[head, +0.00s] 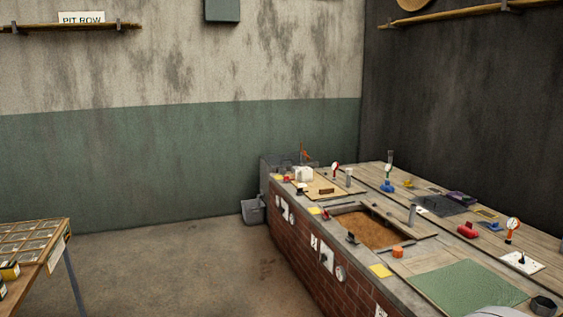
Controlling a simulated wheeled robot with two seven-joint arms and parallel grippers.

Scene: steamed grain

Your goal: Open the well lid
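A long brick-sided counter (300,247) runs along the right. A flat wooden panel with a small brown block on it (326,191) lies at its far part and looks like a closed lid. Nearer, a rectangular opening shows brown grain-like fill (372,229), with a wooden frame around it. Nearest is a wooden board with a green panel (468,288). I cannot tell for certain which of these is the well lid. Neither gripper is in view.
Gauges (512,226), a red item (467,230), a dark tray (459,198) and small blocks crowd the counter top. A grey bin (253,210) stands on the floor by its far end. A gridded table (32,240) is at left. The floor between is clear.

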